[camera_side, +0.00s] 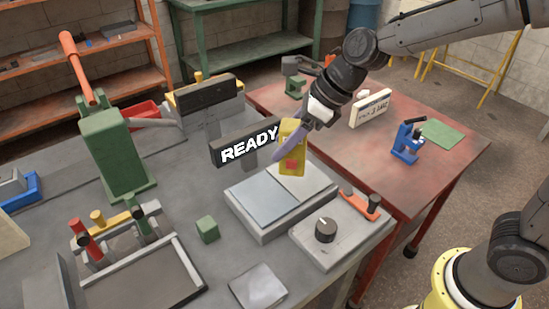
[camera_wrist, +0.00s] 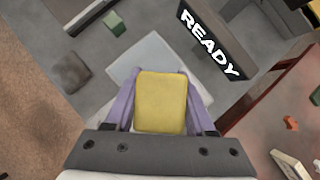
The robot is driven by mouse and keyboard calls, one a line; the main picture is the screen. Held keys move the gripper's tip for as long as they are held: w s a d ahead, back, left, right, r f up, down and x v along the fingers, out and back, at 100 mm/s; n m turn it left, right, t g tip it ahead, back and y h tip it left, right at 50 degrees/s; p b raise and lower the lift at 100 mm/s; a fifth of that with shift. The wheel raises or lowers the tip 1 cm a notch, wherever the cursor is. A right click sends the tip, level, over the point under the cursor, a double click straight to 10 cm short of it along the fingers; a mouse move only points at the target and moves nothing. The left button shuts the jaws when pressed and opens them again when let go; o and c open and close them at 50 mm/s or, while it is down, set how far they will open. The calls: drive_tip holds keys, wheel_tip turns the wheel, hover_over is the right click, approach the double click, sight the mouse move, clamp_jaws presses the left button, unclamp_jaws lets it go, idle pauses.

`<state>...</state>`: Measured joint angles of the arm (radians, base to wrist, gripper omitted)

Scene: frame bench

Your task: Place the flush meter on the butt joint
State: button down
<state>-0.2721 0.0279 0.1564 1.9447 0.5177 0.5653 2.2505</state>
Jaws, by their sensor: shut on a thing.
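The flush meter, a yellow block with a red patch, (camera_side: 298,156) is held upright over the butt joint. In the wrist view the yellow block (camera_wrist: 161,102) fills the space between the purple fingers. My gripper (camera_side: 288,146) is shut on it, and its fingers also show in the wrist view (camera_wrist: 160,78). The butt joint is two flat plates side by side on a grey block: a blue-grey plate (camera_side: 262,201) and a paler plate (camera_side: 312,184). The meter's lower end overlaps the paler plate in the picture. I cannot tell whether they touch. The seam is partly hidden behind it in the wrist view.
A READY sign (camera_side: 246,146) stands close behind the plates. A grey box with a black knob (camera_side: 325,230) and red-orange handle (camera_side: 360,203) sits to the right. A green cube (camera_side: 207,229) and a grey square (camera_side: 258,287) lie nearby. A green lever press (camera_side: 120,150) stands left.

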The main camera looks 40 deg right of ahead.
drive_tip(key=shift+w+a+f, duration=0.15)
drive_tip(key=shift+w+f, duration=0.2)
drive_tip(key=shift+f, duration=0.6)
drive_tip(key=shift+w+a+f, duration=0.15)
drive_tip(key=shift+w+f, duration=0.2)
drive_tip(key=shift+f, duration=0.6)
drive_tip(key=shift+w+a+f, duration=0.15)
drive_tip(key=shift+w+f, duration=0.2)
drive_tip(key=shift+f, duration=0.6)
drive_tip(key=shift+c, duration=1.2)
unclamp_jaws()
drive_tip(key=shift+f, duration=0.15)
drive_tip(key=shift+s+d+r, duration=0.1)
drive_tip(key=shift+d+r, duration=0.05)
drive_tip(key=shift+r, duration=0.35)
drive_tip(key=v, duration=1.1)
drive_tip(key=shift+s, duration=0.15)
